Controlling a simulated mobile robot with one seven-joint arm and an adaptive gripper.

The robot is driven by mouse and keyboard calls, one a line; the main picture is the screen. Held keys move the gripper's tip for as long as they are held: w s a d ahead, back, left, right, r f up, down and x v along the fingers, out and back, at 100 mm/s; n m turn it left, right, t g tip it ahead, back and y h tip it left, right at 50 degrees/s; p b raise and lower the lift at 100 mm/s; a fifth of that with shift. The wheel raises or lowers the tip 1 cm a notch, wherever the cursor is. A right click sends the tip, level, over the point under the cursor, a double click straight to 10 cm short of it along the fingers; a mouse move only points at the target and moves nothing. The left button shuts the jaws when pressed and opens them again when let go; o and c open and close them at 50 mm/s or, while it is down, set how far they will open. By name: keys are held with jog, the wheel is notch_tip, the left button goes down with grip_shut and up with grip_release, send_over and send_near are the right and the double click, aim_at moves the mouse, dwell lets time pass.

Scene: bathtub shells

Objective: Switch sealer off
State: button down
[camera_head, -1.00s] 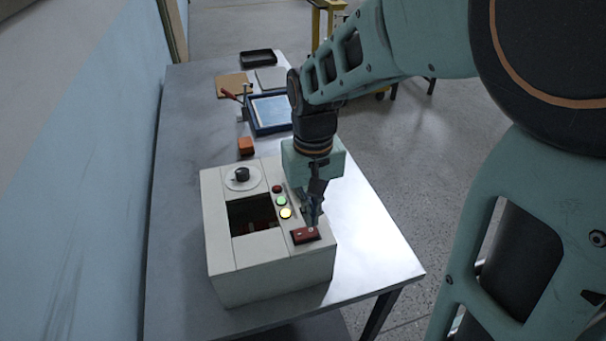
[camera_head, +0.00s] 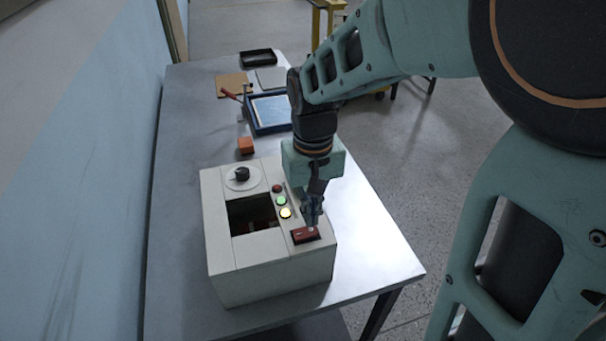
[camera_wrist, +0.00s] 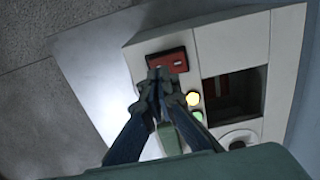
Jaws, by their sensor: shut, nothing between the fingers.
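The sealer (camera_head: 262,272) is a pale box on the metal table, with a dark square opening in its top. A red rocker switch (camera_head: 305,235) in a dark frame sits at the top's near right corner; it also shows in the wrist view (camera_wrist: 168,61). Beside the opening are a red lamp, a green lamp and a yellow lamp (camera_head: 285,213); the green and yellow look lit. My gripper (camera_head: 313,226) is shut and empty, its tips at the switch's far edge. In the wrist view the fingertips (camera_wrist: 160,75) overlap the switch's lower edge; I cannot tell whether they touch it.
A black knob (camera_head: 241,174) stands on the sealer's far left corner. An orange block (camera_head: 246,145), a blue tray (camera_head: 270,113) and a black tray (camera_head: 258,57) lie farther back. A wall runs along the left; the table's right side is clear.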

jog(key=shift+f+b, duration=1)
jog(key=shift+f, duration=0.35)
dwell(0.5)
jog(key=shift+r, duration=0.1)
jog(key=shift+r+p, duration=2.85)
jog(key=shift+r, duration=0.6)
